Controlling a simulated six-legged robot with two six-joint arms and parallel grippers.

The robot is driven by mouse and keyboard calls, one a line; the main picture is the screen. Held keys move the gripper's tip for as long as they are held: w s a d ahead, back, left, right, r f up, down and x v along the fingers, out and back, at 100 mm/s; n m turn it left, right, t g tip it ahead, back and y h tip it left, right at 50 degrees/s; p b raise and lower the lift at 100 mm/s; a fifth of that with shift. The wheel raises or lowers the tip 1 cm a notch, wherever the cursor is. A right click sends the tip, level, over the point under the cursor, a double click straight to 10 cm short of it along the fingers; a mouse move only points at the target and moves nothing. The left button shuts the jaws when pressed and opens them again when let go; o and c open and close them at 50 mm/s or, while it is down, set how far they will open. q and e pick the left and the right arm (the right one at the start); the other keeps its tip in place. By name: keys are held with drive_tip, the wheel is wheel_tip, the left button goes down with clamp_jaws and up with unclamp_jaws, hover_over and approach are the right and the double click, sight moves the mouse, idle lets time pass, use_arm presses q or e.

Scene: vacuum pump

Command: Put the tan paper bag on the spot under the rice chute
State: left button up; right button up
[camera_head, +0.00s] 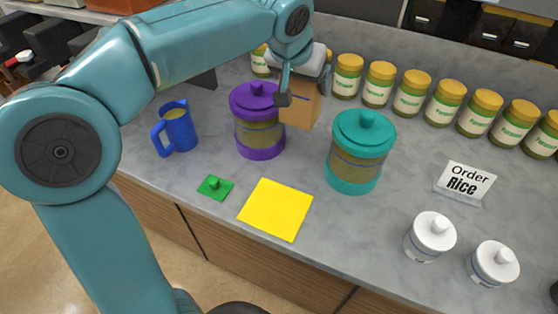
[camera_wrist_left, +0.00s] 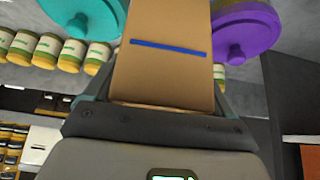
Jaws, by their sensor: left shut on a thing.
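I cannot tell whether the bag touches the counter. No rice chute or spot under it can be made out for certain. My right gripper is not in view.
A purple canister (camera_head: 258,125), teal canister (camera_head: 358,150) and blue jug (camera_head: 177,130) stand on the counter. Several yellow-lidded jars (camera_head: 410,92) line the back.

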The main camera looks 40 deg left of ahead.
use_arm(q)
drive_tip(key=shift+s+f, duration=0.1)
drive_tip(key=shift+f, duration=0.1)
drive_tip(key=f+b, duration=0.1)
drive_tip(key=f, duration=0.8)
drive_tip(key=f+b, duration=0.1)
drive_tip(key=f, duration=0.9)
drive_tip(key=shift+a+f, duration=0.2)
drive_tip(key=shift+f, duration=0.1)
drive_tip(key=shift+d, duration=0.1)
drive_tip(key=shift+s+f+b, duration=0.1)
drive_tip(key=shift+f+b, duration=0.05)
drive_tip(key=shift+b, duration=0.25)
drive_tip(key=o, duration=0.9)
drive_tip(key=shift+c, duration=0.2)
